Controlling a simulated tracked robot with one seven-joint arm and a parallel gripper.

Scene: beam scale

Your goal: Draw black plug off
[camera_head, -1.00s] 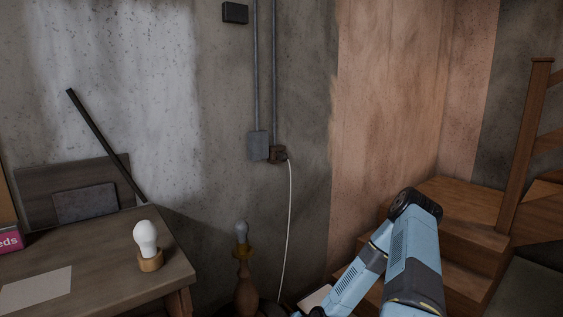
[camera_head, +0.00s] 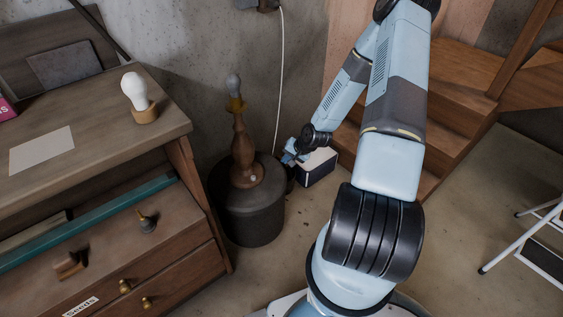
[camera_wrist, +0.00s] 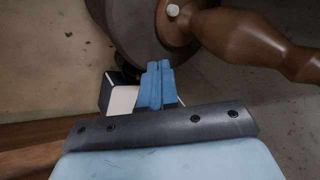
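The wall outlet (camera_head: 268,4) is cut off by the top edge of the head view, and I cannot make out the black plug there. A white cord (camera_head: 281,60) hangs from it down the concrete wall. My gripper (camera_head: 290,154) is low, near the floor, well below the outlet and beside the lower part of the cord. In the wrist view its blue fingers (camera_wrist: 160,72) lie together with nothing visible between them. The outlet and plug are not in the wrist view.
A wooden lamp (camera_head: 243,150) stands on a dark round drum (camera_head: 253,215) left of my gripper. A black-and-white box (camera_head: 318,168) is just right of it. A wooden desk (camera_head: 90,130) is at left, wooden steps (camera_head: 460,95) at right, and a white stepladder (camera_head: 530,235) far right.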

